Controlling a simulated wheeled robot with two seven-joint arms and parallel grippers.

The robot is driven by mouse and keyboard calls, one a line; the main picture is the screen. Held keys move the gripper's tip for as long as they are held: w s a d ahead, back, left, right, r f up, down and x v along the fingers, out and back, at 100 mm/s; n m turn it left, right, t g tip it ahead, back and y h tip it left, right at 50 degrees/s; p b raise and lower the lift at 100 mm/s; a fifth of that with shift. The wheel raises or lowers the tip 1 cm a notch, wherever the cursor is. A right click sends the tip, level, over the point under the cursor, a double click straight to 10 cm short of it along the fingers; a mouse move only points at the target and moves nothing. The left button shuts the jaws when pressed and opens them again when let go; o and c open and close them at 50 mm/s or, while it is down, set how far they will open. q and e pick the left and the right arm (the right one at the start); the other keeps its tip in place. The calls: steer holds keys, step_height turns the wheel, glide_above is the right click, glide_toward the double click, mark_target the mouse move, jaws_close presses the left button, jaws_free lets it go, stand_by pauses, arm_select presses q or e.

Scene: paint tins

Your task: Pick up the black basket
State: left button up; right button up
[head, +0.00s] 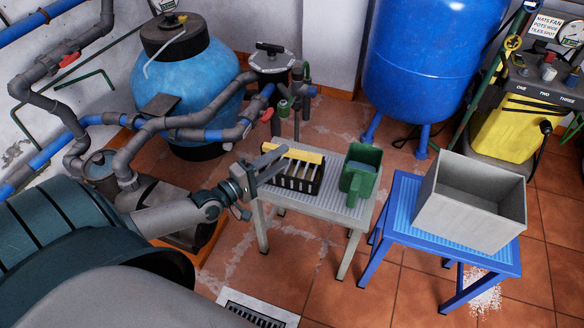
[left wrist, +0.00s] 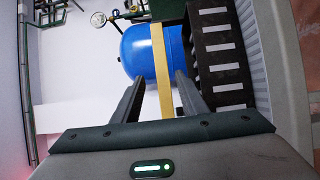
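The black basket (head: 298,180) has slotted sides and a yellow handle bar (head: 294,154) along its top. It stands upright on a small grey ribbed table (head: 325,203) in the head view. My left gripper (head: 277,161) is at the basket's left end, its two fingers spread and pointing at it. In the left wrist view the gripper (left wrist: 160,88) is open and empty. The basket's slotted side (left wrist: 220,60) is at right, and the yellow bar passes close to the right finger. Whether they touch, I cannot tell. My right gripper is not in view.
A green container (head: 360,176) stands right of the basket on the same table. A grey open box (head: 470,205) is on a blue table (head: 400,215) further right. Pipes and a light blue tank (head: 190,85) are behind my left arm. Tiled floor is free in front.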

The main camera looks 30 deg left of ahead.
mark_target(288, 155)
arm_select(q)
steer(key=shift+f+x, duration=0.1)
steer(key=shift+x, duration=1.1)
steer(key=shift+f+x, duration=0.15)
steer(key=shift+x, duration=1.05)
steer(key=shift+d, duration=0.15)
steer(key=shift+c, duration=0.3)
jaws_close()
